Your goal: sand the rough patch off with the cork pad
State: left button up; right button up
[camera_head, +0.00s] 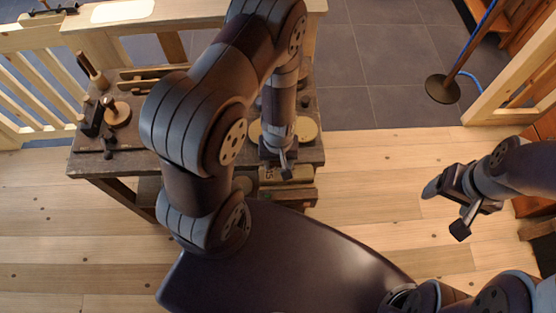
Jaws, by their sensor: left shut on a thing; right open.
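My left gripper (284,166) reaches down over the front right part of the dark workbench (88,165). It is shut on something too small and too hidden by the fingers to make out. A pale round piece (304,129) lies on the bench behind my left wrist, mostly covered by it; I cannot tell whether it bears the rough patch. I cannot pick out the cork pad. My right gripper (448,211) is open and empty, over the floor well to the right of the bench.
A wooden knob-handled tool (117,111), a dark block (93,118) and a mallet-like tool (93,70) stand at the bench's left. A slatted wooden railing (35,75) runs behind on the left. A stand with a round base (442,89) stands at the back right. Floor between bench and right gripper is clear.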

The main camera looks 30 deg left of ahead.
pick_arm(q)
notch_tip(320, 180, up, 3)
jog(key=shift+s+a+f+p, duration=0.1)
jog(key=shift+a+p, duration=0.05)
jog(key=shift+p, duration=0.95)
jog(key=shift+r+p, duration=0.65)
jog(key=shift+f, duration=0.1)
